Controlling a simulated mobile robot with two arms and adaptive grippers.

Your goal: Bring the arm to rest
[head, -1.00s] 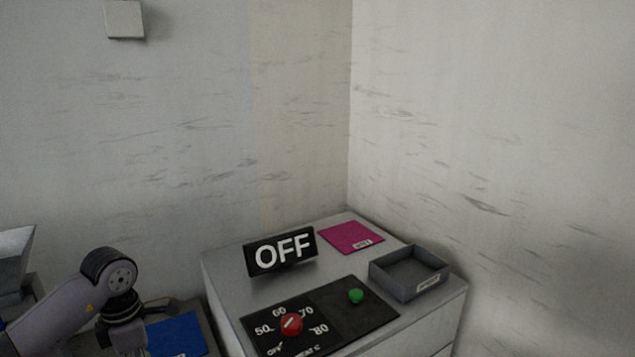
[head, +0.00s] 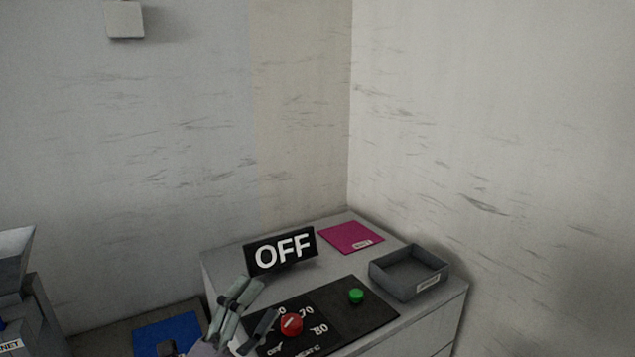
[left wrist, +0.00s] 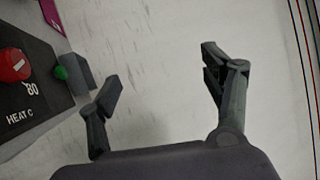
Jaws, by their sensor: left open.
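My left gripper (head: 252,309) comes up from the bottom of the head view, in front of the left edge of the black control panel (head: 345,312). Its fingers are spread apart with nothing between them. In the left wrist view the open fingers (left wrist: 160,87) stand against the bare wall. The red knob (head: 291,324) and the green button (head: 356,296) are just right of the gripper in the head view. The knob (left wrist: 14,65) is at the left edge of the wrist view. My right gripper is not in view.
A black OFF sign (head: 281,251), a magenta mat (head: 351,238) and an empty grey tray (head: 409,273) are on the cabinet top (head: 225,262). A blue mat (head: 168,333) lies lower, to the left. Walls close in the back and right.

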